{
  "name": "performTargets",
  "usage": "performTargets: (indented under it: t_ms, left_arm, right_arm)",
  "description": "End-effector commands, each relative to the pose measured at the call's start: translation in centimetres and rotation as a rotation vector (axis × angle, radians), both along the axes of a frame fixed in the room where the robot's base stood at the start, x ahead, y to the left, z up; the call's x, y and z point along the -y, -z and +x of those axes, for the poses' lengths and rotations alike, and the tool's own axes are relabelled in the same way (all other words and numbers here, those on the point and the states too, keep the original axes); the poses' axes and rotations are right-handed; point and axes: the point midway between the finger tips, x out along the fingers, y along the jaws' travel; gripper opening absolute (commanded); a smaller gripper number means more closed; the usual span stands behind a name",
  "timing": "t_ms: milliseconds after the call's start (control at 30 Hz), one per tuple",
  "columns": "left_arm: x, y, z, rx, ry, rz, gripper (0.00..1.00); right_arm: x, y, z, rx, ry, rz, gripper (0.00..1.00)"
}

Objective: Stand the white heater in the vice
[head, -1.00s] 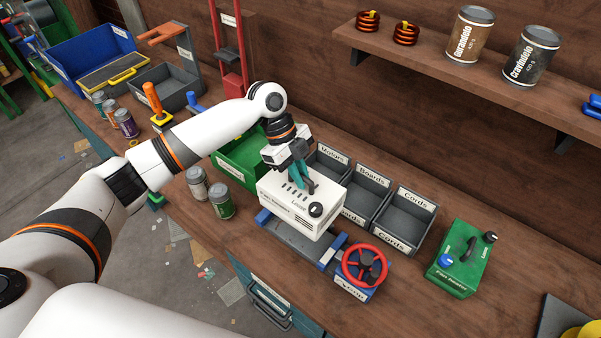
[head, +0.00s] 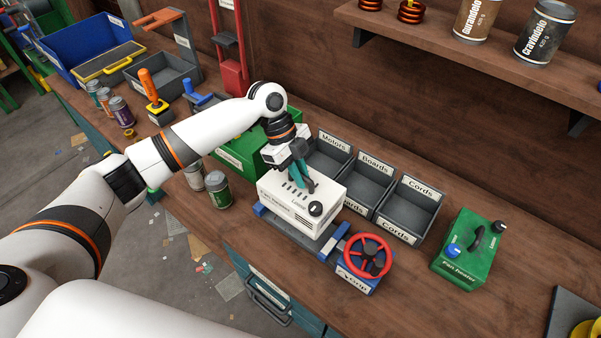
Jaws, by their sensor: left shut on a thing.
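The white heater (head: 296,214) has a black knob and vents on top and stands upright at the vice (head: 290,238). My left gripper (head: 301,180) is shut on the heater's top, with its teal and dark fingers around the handle, which they mostly hide. The vice has blue ends, a grey bed and a red handwheel (head: 367,256) at its right. The heater's base sits low over the bed, between the blue ends. I cannot tell whether it touches the bed. My right gripper is out of view.
Grey bins (head: 411,206) labelled Motors, Boards and Cords stand behind the vice. A green fan heater (head: 468,252) stands to the right. Cans (head: 219,191) and a green bin (head: 240,151) are to the left. Bare bench lies between the vice and the fan heater.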

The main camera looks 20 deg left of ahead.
Motion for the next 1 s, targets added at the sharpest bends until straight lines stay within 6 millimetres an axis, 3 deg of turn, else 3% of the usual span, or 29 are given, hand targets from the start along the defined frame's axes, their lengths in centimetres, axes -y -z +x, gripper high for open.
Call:
performTargets:
  t_ms: [567, 1000]
  left_arm:
    - [0.1, 1.7, 0.0, 0.004, 0.000, -0.003, 0.00]
    - [0.1, 1.6, 0.0, 0.003, -0.001, -0.003, 0.00]
  right_arm:
    - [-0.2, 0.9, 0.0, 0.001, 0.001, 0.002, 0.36]
    - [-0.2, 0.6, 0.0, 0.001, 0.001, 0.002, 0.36]
